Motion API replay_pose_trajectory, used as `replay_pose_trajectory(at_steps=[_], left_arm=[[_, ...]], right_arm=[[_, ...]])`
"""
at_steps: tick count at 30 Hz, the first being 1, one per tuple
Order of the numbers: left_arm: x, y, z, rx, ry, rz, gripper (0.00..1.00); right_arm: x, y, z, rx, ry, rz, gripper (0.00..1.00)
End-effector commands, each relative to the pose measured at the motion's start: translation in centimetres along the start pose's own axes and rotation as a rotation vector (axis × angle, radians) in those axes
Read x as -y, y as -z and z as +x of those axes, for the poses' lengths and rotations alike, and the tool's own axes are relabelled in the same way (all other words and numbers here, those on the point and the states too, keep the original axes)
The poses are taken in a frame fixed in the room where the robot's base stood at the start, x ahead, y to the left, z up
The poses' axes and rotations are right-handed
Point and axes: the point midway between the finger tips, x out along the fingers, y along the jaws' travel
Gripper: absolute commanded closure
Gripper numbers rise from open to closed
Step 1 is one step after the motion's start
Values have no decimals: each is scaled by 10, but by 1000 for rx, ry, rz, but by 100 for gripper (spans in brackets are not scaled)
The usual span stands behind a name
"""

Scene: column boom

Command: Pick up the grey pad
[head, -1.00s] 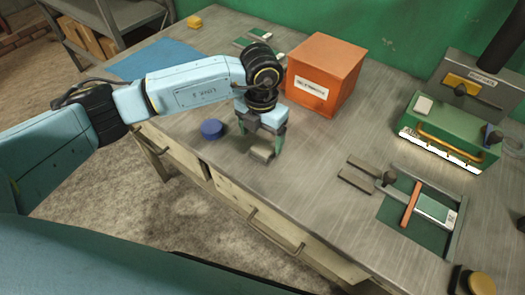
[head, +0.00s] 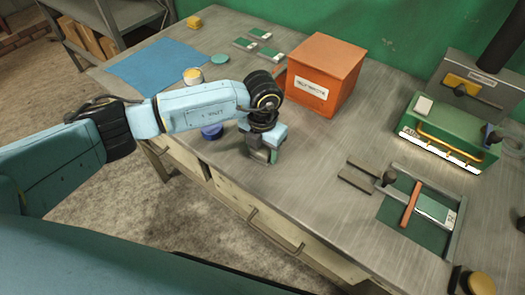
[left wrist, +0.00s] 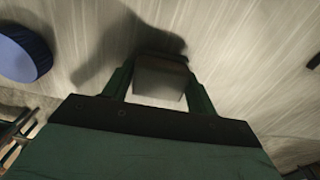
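The grey pad (left wrist: 160,80) is a small block that shows between the two fingers of my left gripper (left wrist: 158,84) in the left wrist view. One finger is at each side of it, with little or no gap to be seen. In the head view my left gripper (head: 261,156) points down at the table, and its fingers and wrist hide most of the pad. I cannot tell if the fingers press on the pad or only stand around it. My right gripper is not in view.
A blue round thing (head: 212,131) is on the table just left of my left gripper; it also shows in the left wrist view (left wrist: 22,52). An orange box (head: 325,75) stands behind. A fixture (head: 415,212) lies to the right.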

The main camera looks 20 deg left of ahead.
Motion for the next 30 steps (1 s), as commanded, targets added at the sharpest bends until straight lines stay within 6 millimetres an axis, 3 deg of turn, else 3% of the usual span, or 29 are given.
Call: replay_pose_trajectory(at_steps=[1,5,14,24,30], left_arm=[[0,0,0,0,0,0,50],[0,0,0,0,0,0,67],[0,-1,-6,2,0,0,67],[0,-1,-69,5,0,0,67],[0,-1,-95,3,0,0,67]], right_arm=[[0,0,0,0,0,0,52],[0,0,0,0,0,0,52],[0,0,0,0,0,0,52],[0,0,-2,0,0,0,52],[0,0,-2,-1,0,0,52]])
